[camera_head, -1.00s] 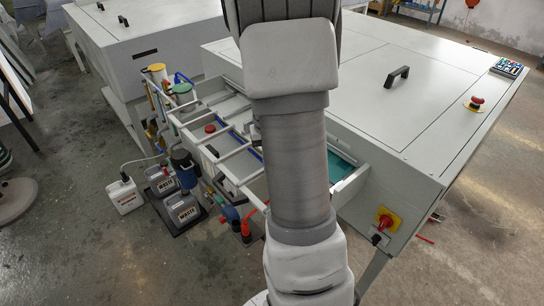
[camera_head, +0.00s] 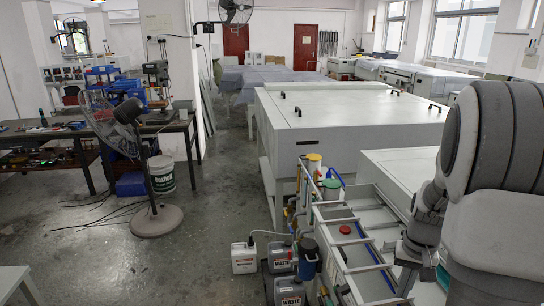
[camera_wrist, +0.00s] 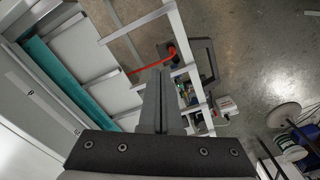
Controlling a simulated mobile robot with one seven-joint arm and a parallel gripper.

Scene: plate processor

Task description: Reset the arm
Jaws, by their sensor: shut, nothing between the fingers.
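My gripper (camera_wrist: 161,85) shows in the wrist view with its two dark fingers together and nothing between them. It is over the open tray side of the plate processor, whose white frame bars (camera_wrist: 196,82) and teal strip (camera_wrist: 60,82) lie below. I cannot tell the height of the gap. In the head view my grey and white arm fills the right side, and its lower part is over the plate processor (camera_head: 345,230). The fingertips cannot be made out there.
A second large white machine (camera_head: 340,115) stands behind. A fan (camera_head: 155,195) and a cluttered workbench (camera_head: 60,135) are at left. The floor between (camera_head: 215,210) is mostly clear.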

